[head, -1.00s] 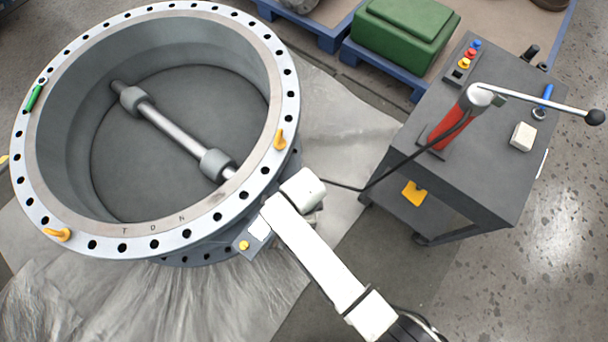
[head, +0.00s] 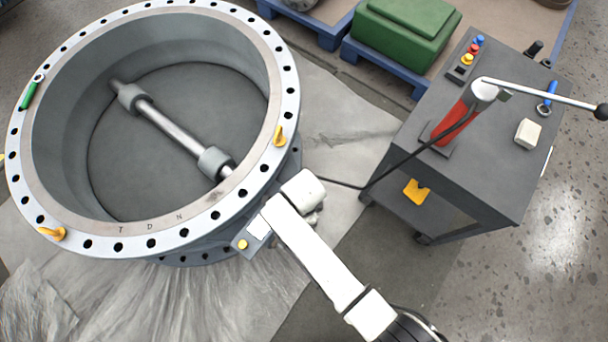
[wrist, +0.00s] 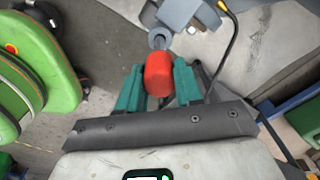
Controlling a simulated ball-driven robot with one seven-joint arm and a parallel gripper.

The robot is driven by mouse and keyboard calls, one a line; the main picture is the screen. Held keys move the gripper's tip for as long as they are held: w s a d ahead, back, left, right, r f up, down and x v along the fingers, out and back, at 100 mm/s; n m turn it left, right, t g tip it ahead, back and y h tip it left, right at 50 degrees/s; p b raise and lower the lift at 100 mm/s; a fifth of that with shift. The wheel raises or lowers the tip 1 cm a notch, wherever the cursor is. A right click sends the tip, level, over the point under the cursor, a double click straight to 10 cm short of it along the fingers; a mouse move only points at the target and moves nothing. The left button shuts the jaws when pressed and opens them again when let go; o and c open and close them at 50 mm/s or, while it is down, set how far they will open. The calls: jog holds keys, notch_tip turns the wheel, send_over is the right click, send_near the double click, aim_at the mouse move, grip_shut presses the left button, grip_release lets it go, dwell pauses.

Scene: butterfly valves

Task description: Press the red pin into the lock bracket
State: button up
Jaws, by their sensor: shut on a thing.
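In the wrist view my gripper (wrist: 158,78) has two teal fingers shut on the red pin (wrist: 158,70), whose rounded red body shows between them. A small grey ring (wrist: 160,38) is just beyond the pin in the picture. A grey metal part (wrist: 185,12) lies beyond that at the top edge; I cannot tell whether it is the lock bracket. Whether the pin touches either part is unclear. In the head view my white arm reaches the near right side of the big valve (head: 285,85), and the pin is hidden there.
A dark cart (head: 480,180) with a red hand pump (head: 450,120) stands at the right. Its black hose (head: 395,170) runs towards the valve. A green machine (wrist: 30,65) fills the left of the wrist view. A green box (head: 405,30) sits on a blue pallet behind.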

jog(key=shift+f+b, duration=1.4)
jog(key=shift+f, duration=0.6)
jog(key=shift+f, duration=0.35)
jog(key=shift+f+b, duration=1.65)
jog(key=shift+f, duration=0.15)
jog(key=o, duration=1.6)
jog(key=shift+r, duration=0.15)
notch_tip(320, 180, up, 6)
jog(key=p, duration=0.6)
